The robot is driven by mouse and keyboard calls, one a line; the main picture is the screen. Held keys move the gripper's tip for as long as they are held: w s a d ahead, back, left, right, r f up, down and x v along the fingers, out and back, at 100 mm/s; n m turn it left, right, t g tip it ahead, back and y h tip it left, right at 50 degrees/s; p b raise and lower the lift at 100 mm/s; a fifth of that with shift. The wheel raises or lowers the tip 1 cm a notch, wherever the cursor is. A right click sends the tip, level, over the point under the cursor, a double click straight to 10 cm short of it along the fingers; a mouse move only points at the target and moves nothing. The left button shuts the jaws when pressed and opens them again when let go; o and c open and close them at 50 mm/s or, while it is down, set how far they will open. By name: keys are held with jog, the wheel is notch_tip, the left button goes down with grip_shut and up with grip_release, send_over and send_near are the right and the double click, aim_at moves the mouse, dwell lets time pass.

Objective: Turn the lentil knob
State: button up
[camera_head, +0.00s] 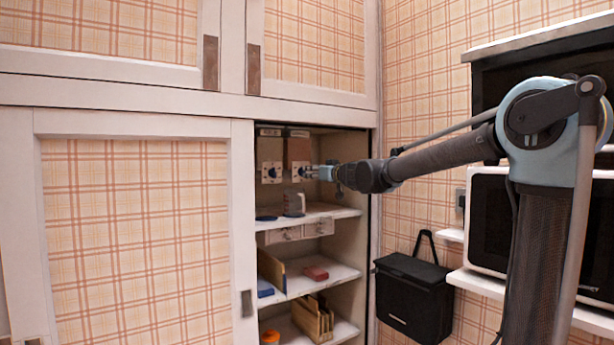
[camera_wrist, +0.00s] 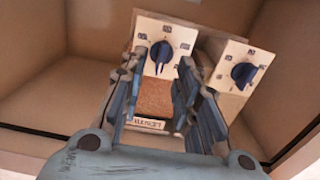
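Two pale square dial plates with dark blue knobs hang in the open upper compartment of the cabinet. In the wrist view, one knob (camera_wrist: 160,53) is at the upper middle and the other knob (camera_wrist: 243,73) is to its right. A small label (camera_wrist: 146,123) shows below the first dial, on a brown panel; I cannot read it surely, so I cannot tell which knob is lentil. My gripper (camera_wrist: 163,64) is open, its fingers appearing on either side of the first knob; contact is unclear. In the head view, my gripper (camera_head: 312,172) is by the right-hand plate (camera_head: 299,168).
A grey mug (camera_head: 294,204) stands on the shelf below the dials. Lower shelves hold a red block (camera_head: 315,272) and a wooden rack (camera_head: 313,318). The cabinet's sliding door (camera_head: 135,235) covers the left side. A black bag (camera_head: 413,298) and a microwave (camera_head: 487,220) are to the right.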

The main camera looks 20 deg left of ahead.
aim_at(303, 172)
jog(key=shift+x, duration=2.4)
grip_shut()
